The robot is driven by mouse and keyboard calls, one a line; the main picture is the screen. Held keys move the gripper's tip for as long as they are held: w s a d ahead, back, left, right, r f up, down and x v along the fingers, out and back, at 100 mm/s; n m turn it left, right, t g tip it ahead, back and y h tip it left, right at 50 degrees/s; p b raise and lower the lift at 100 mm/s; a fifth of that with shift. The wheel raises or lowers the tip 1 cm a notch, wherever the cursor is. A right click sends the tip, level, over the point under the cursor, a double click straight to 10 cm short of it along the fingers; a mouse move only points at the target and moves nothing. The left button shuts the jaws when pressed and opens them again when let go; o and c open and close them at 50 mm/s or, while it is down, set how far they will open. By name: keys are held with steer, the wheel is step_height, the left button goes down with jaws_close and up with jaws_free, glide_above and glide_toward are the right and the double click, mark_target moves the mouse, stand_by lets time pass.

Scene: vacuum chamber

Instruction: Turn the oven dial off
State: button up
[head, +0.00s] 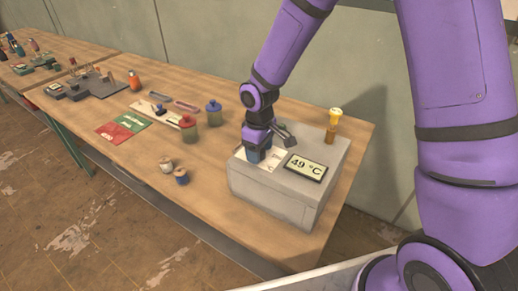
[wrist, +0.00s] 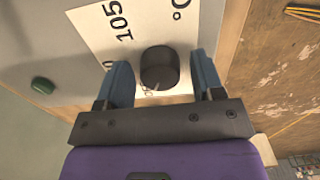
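The oven is a grey box (head: 270,200) at the right end of the wooden bench, its display (head: 304,168) reading 49 °C. My gripper (head: 257,154) points down over the white scale label on the oven's top and hides the dial in the head view. In the wrist view the dial (wrist: 159,66) is a dark round knob on the white label (wrist: 95,30), where "105" is readable. My gripper (wrist: 161,62) is open, with one blue finger on each side of the dial and visible gaps between. A small light mark shows at the dial's lower edge.
A green button (wrist: 42,86) sits on the oven left of the label in the wrist view. Jars (head: 214,113), small spools (head: 181,176) and booklets (head: 122,127) lie left of the oven.

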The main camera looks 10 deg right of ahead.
steer(key=shift+r, duration=0.15)
step_height(320, 180, up, 11)
steer(key=shift+f, duration=0.2)
stand_by(0.4)
steer(key=s+d+r+m+t, duration=0.1)
steer(key=s+d+r+m, duration=0.1)
steer(key=s+d+r, duration=0.4)
steer(key=s+d+r+m+t, duration=0.25)
steer(key=d+r, duration=0.25)
steer(key=r, duration=0.3)
steer(key=s+d+r+m+t, duration=0.1)
steer(key=s+d+r+m, duration=0.1)
steer(key=s, duration=0.5)
steer(key=s+d+r+m+t, duration=0.1)
steer(key=s+d+r+m, duration=0.1)
steer(key=s, duration=0.6)
steer(key=shift+s+d+r+m, duration=0.35)
steer(key=shift+d+r, duration=0.35)
steer(key=shift+d, duration=0.45)
steer(key=shift+w, duration=0.1)
